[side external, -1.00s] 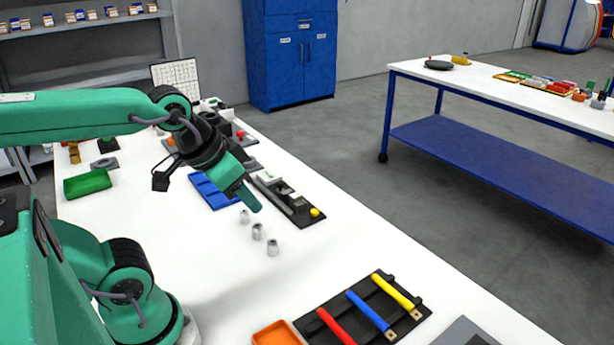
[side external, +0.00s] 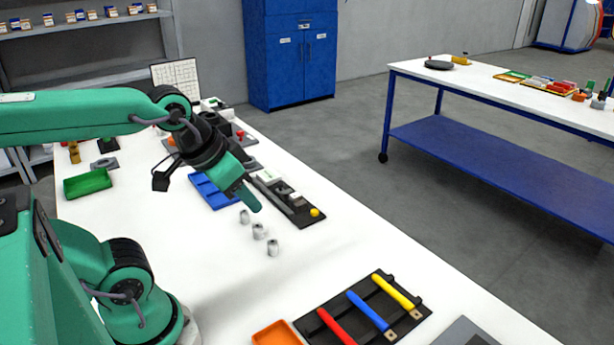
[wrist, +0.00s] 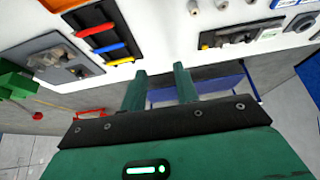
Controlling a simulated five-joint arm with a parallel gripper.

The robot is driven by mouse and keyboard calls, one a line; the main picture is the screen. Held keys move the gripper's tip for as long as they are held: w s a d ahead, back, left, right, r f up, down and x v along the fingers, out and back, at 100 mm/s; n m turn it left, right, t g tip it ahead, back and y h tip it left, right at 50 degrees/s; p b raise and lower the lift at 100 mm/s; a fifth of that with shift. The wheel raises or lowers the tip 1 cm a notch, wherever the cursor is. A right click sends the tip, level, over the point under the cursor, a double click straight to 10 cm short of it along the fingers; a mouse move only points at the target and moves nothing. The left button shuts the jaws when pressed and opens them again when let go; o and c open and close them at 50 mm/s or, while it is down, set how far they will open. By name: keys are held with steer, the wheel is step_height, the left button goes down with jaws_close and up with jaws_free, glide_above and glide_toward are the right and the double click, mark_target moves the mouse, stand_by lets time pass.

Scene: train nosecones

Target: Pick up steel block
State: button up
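My gripper (side external: 254,206) hangs above the white table. In the wrist view its two green fingers (wrist: 159,74) stand apart with nothing between them. A dark tray (side external: 312,222) with several pale and grey blocks (side external: 284,189) and a yellow knob lies just beyond the fingertips. I cannot tell for sure which block is the steel block. In the wrist view the same tray (wrist: 205,43) shows near the top, to the right of the fingers. Small grey metal cylinders (side external: 258,231) stand in a row on the table near the fingertips, apart from them.
A blue tray (side external: 213,196) lies behind my gripper. A black rack (side external: 308,318) with red, blue and yellow handles and an orange tray (side external: 277,334) are at the front. A green tray (side external: 88,184) is at left. The table's middle is clear.

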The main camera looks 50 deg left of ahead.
steer(key=o, duration=0.5)
steer(key=shift+w, duration=0.1)
